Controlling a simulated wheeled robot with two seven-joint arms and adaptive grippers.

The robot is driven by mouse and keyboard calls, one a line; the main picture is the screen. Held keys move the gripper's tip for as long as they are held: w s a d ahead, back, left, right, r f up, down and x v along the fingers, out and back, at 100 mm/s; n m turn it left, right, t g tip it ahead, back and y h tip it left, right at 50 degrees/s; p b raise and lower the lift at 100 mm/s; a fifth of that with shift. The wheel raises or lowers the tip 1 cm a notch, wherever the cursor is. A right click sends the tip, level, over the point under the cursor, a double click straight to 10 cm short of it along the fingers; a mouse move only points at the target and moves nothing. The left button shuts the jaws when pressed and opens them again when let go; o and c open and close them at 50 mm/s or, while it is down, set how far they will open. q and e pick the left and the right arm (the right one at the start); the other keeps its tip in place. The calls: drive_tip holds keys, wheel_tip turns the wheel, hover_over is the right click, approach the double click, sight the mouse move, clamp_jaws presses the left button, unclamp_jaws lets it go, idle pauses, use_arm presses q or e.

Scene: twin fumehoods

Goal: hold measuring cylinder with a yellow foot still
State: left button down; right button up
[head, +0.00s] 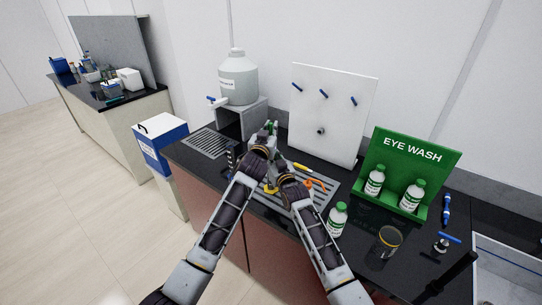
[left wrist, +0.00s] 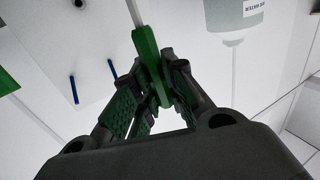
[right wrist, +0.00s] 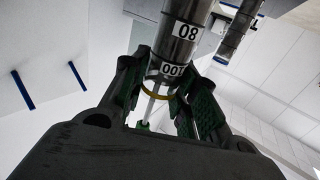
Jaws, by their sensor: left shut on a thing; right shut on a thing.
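The measuring cylinder (right wrist: 183,40), greyish with "80" and "100" labels and a yellow ring near its mouth, is between my right gripper's fingers (right wrist: 168,100) in the right wrist view. In the head view my grippers hide most of it; a yellow patch below them, likely its foot (head: 269,188), shows at the sink grating. My right gripper is shut on it. My left gripper (left wrist: 152,85) is shut on a green handle (left wrist: 150,65) with a thin white rod. The green handle also shows in the head view (head: 271,127). In the right wrist view the rod runs toward the cylinder's mouth.
Another labelled cylinder (head: 231,158) stands left of my grippers. A water carboy (head: 238,78) and white pegboard (head: 332,112) stand behind. A green eye wash stand (head: 412,170), a loose bottle (head: 338,219) and a beaker (head: 387,242) are at right. A grating (head: 207,143) lies left.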

use_arm(q)
drive_tip(key=shift+r, duration=1.45)
drive_tip(key=shift+f, duration=0.15)
drive_tip(key=shift+f, duration=1.35)
drive_tip(key=shift+r, duration=1.55)
drive_tip(key=shift+f, duration=0.1)
drive_tip(key=shift+f, duration=1.45)
